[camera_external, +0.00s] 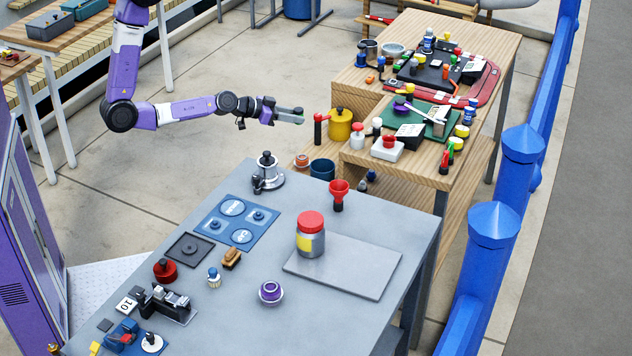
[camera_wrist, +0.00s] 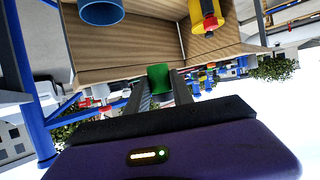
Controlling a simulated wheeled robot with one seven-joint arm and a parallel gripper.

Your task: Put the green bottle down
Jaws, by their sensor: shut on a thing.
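My gripper (camera_external: 290,113) is at the end of the outstretched arm, in the air left of the wooden workbench. In the wrist view my gripper (camera_wrist: 160,90) has its two dark fingers on either side of the green bottle (camera_wrist: 160,77), shut on it. Only a green end of the bottle shows between the fingers. In the outside view the bottle is too small and covered to make out clearly. It is held clear of any surface.
The wooden bench (camera_external: 372,160) is crowded; a yellow jar (camera_external: 341,127) stands near its left edge.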

